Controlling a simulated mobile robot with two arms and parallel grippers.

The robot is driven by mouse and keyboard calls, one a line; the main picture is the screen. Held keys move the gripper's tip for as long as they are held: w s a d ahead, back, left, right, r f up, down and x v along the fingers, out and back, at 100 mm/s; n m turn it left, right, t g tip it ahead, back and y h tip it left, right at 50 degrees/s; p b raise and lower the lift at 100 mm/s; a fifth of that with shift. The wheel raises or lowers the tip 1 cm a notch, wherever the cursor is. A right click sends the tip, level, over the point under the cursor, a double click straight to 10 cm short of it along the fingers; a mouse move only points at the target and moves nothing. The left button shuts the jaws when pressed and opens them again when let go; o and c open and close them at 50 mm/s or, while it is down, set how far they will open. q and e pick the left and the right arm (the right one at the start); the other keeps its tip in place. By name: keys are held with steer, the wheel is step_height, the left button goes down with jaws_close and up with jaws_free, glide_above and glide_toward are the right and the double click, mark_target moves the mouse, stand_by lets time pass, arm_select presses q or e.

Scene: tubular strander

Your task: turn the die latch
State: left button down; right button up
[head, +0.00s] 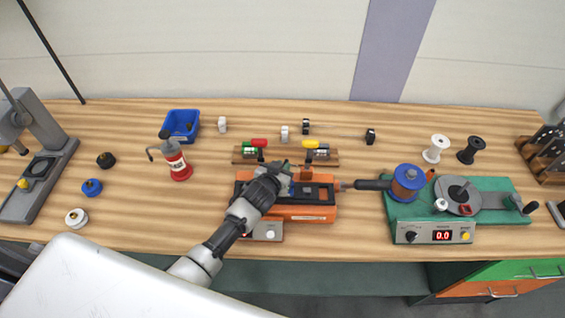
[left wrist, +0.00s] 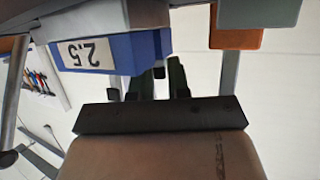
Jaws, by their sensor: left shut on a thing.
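The orange strander unit (head: 310,212) stands in the middle of the bench, with a dark top. My left gripper (head: 284,180) reaches over it from the front left and is shut at its top. The die latch is hidden between and behind the fingers, so its angle cannot be told. In the left wrist view, the fingers (left wrist: 162,80) show beyond a dark bar. A blue block labelled 2.5 (left wrist: 105,52) is close beside them, and an orange block (left wrist: 236,39) is at the upper right. My right gripper is not in view.
A blue and orange spool (head: 408,182) and a green winder (head: 490,212) stand to the right.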

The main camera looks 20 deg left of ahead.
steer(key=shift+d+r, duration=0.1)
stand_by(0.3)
arm_select(q)
steer(key=c, duration=1.3)
jaws_free()
steer(key=shift+o, duration=0.7)
steer(key=shift+w, duration=0.15)
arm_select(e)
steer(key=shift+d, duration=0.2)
arm_select(q)
steer(key=b+v, duration=0.2)
steer(key=v, duration=0.8)
steer(key=shift+s+a, duration=0.25)
steer(key=shift+s, duration=0.15)
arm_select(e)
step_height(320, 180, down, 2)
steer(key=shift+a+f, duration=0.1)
